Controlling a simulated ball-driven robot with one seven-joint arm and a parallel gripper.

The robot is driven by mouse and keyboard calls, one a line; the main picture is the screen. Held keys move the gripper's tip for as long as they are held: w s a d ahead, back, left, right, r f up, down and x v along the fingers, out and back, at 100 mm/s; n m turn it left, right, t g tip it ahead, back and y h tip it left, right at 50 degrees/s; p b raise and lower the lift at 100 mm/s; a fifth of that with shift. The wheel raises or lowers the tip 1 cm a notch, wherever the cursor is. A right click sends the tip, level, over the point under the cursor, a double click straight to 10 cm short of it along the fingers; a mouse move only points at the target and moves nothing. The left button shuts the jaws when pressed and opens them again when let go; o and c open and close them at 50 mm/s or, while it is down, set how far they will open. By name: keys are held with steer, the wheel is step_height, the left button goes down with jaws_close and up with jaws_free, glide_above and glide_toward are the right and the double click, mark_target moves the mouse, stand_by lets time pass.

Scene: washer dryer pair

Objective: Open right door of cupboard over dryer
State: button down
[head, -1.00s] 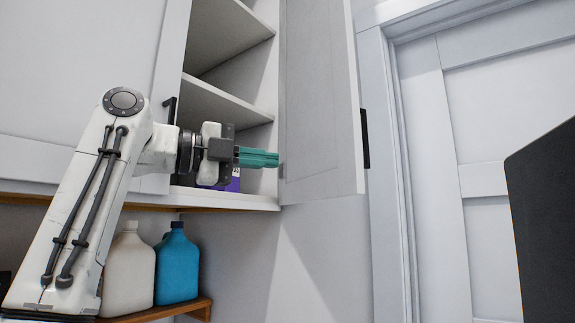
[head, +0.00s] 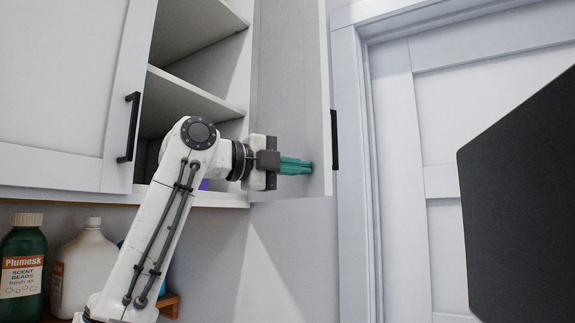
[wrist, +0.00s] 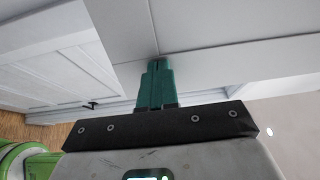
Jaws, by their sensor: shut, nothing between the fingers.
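The cupboard's right door (head: 288,85) stands swung open in the head view, its inner face showing. Its black handle (head: 335,140) is on the far side of the free edge. My gripper (head: 309,166) has its teal fingers shut and empty. They point right, over the lower part of the door's inner face, with the tips at or very near it; contact is not certain. In the wrist view the closed fingers (wrist: 158,65) end against a pale panel. The open cupboard (head: 200,95) shows shelves; my arm hides its lower part.
The left cupboard door (head: 55,90) is closed, with a black handle (head: 129,127). Below stand a green bottle (head: 22,265) and a white jug (head: 88,265). A white room door (head: 440,150) is at right. A dark panel (head: 520,200) fills the right edge.

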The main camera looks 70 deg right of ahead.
steer(key=x, duration=0.8)
steer(key=shift+s+d, duration=0.25)
